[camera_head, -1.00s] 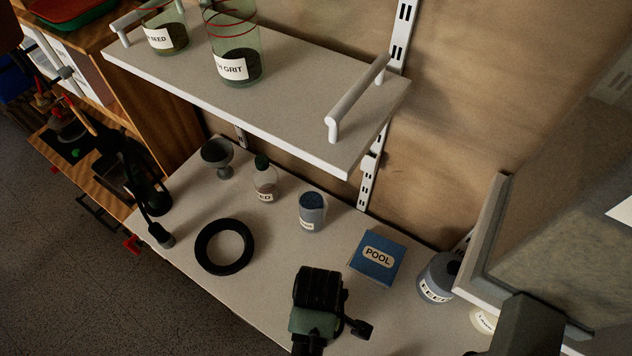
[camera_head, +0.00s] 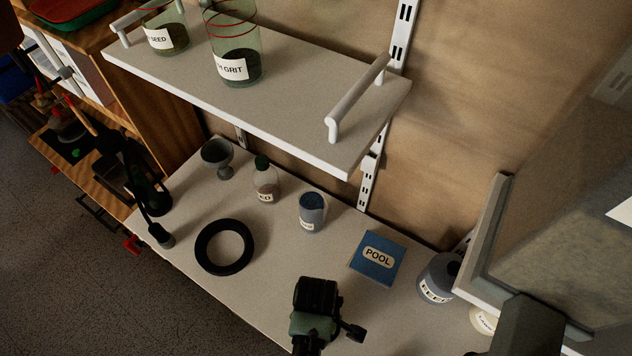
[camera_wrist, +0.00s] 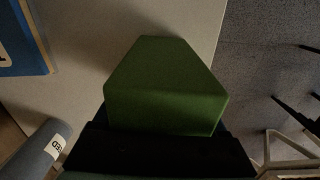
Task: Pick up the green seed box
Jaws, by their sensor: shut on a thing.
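The green seed box (camera_wrist: 165,92) fills the middle of the wrist view. It is a plain green block with slanted sides towards its far end. My gripper (camera_wrist: 165,142) is the dark shape at its near side, shut on it. In the head view my gripper (camera_head: 316,296) is over the front part of the white bench. There I cannot make out the box clearly; the gripper seems to hide it. How far the box is above the bench is hard to tell.
A blue POOL box (camera_head: 377,258) and a grey FEED container (camera_head: 437,279) stand to the right. A black ring (camera_head: 224,268), a labelled cup (camera_head: 311,212), a bottle (camera_head: 265,180) and a goblet (camera_head: 217,156) stand left. A shelf (camera_head: 280,110) overhangs the back; a tilted door (camera_head: 490,230) is right.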

